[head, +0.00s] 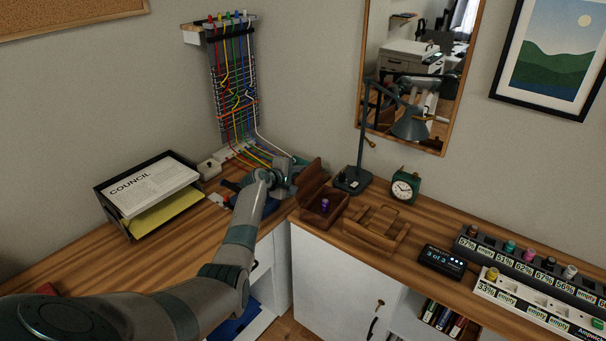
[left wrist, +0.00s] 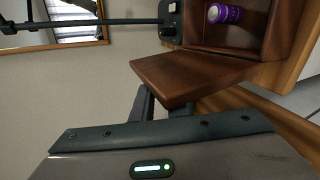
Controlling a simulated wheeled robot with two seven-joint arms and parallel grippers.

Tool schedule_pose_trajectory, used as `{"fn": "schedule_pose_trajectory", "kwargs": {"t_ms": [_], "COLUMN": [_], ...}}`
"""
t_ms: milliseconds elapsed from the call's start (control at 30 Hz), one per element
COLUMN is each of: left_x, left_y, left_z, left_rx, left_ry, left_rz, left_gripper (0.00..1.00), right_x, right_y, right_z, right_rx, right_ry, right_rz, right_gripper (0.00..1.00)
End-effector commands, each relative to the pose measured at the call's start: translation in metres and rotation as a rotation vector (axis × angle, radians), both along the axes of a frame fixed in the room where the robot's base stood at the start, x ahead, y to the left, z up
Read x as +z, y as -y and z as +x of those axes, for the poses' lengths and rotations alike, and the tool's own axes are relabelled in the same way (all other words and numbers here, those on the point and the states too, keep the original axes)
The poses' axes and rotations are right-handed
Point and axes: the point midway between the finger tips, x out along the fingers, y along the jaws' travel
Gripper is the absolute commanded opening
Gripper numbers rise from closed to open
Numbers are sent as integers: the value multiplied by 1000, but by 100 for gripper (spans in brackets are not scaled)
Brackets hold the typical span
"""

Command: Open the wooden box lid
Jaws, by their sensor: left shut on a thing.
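The wooden box (head: 330,213) stands on the desk near the corner, with a purple cylinder (head: 324,203) inside. Its lid (head: 312,174) is raised and tilted, and the inside is open to view. My left gripper (head: 291,172) is at the lid's left side, partly hidden by my own wrist. In the left wrist view, the lid (left wrist: 190,74) reaches down to the fingers (left wrist: 150,103), which are shut on its edge. The box interior (left wrist: 252,22) and the purple cylinder (left wrist: 222,14) show beyond it. My right gripper is not in view.
A desk lamp (head: 363,135) stands just behind the box. A wooden holder (head: 375,229) is right of it, with a green clock (head: 404,186) behind. A paper tray (head: 150,193) and a cable panel (head: 233,85) are to the left.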

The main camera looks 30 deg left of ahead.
Motion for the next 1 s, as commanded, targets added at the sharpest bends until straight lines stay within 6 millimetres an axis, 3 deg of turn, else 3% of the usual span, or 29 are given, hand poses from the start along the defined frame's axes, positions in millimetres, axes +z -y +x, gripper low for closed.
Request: {"fn": "schedule_pose_trajectory", "kwargs": {"t_ms": [167, 200, 267, 733, 1000], "left_x": [-1, -1, -1, 0, 8], "left_y": [0, 0, 0, 0, -1], "left_z": [0, 0, 0, -3, -21], "left_rx": [-1, -1, -1, -1, 0], "left_ry": [-2, -2, -2, -1, 0], "left_rz": [1, 1, 1, 3, 3], "left_gripper": [0, 18, 32, 32, 32], "right_x": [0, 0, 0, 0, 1], "right_y": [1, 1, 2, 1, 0], "right_z": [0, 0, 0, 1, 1], "right_rx": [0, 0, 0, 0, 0], "right_ry": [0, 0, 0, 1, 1], "right_rz": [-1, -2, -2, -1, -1], "right_gripper": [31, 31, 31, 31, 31]}}
